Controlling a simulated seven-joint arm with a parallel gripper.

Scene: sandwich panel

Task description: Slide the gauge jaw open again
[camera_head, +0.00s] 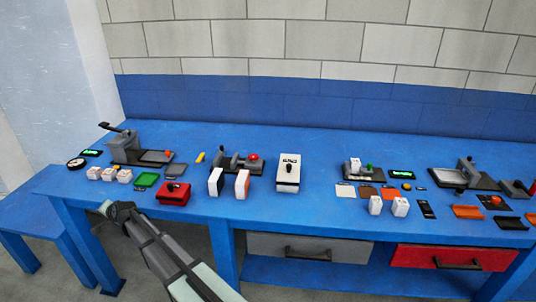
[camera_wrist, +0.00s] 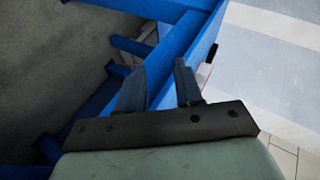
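Several small bench devices stand on the blue table, and I cannot tell for certain which one carries the gauge jaw. My gripper (camera_head: 106,208) is low at the table's front left edge, apart from all the devices. In the wrist view my gripper (camera_wrist: 160,66) has its two fingers apart with nothing between them.
A lever press (camera_head: 128,149) stands at the left, with a red box (camera_head: 174,193) in front. A white switch box (camera_head: 287,173) stands mid-table. A grey drawer (camera_head: 270,246) and a red drawer (camera_head: 415,258) are under the table. The table's back strip is clear.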

